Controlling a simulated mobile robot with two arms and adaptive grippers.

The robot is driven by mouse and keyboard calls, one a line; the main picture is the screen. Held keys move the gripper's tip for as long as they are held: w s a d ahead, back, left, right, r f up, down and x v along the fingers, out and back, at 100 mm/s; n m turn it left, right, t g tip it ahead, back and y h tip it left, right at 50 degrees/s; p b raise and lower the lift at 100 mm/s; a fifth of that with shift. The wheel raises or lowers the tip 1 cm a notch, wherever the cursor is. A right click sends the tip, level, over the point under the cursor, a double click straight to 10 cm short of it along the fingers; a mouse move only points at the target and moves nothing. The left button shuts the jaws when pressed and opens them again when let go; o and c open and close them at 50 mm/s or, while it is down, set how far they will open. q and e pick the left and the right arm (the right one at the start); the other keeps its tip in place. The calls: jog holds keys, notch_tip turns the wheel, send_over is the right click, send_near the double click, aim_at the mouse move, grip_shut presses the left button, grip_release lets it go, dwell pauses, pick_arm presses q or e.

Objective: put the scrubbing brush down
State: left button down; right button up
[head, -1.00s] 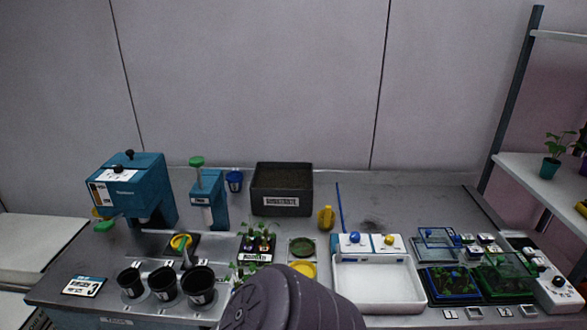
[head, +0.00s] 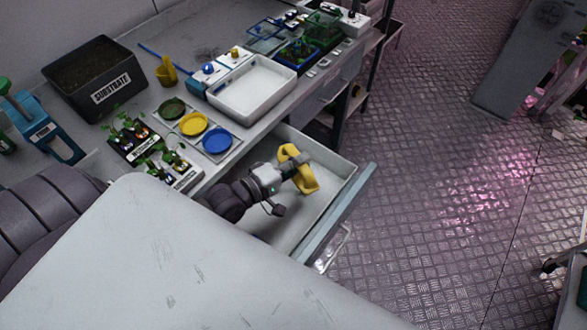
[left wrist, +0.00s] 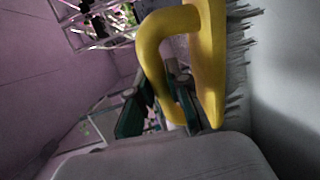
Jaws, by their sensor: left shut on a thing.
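The scrubbing brush (head: 305,178) is yellow with a looped handle. In the head view it is over the inside of an open drawer (head: 334,188), near the drawer's front and right part. My left gripper (head: 283,172) is shut on the brush handle. In the left wrist view the brush (left wrist: 208,62) stands on its side, its grey bristles facing right, close to a pale surface. The dark fingers of my left gripper (left wrist: 158,105) are at the handle loop. Whether the brush touches the drawer floor I cannot tell. My right gripper is not in view.
The drawer's blue-grey front (head: 338,215) stands out over the patterned metal floor (head: 430,180). Above it, the bench holds a white tray (head: 290,92), yellow and blue dishes (head: 193,124), small potted plants and a substrate box (head: 70,82). The visible drawer floor around the brush looks empty.

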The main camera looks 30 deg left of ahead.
pick_arm(q)
jog(key=f, duration=0.5)
jog(key=shift+a+f, duration=0.2)
jog(key=shift+f, duration=0.05)
notch_tip(320, 180, down, 4)
jog(key=shift+f+b, duration=0.25)
jog(key=shift+b, duration=0.15)
jog(key=shift+f, duration=0.15)
jog(key=c, duration=1.1)
grip_release()
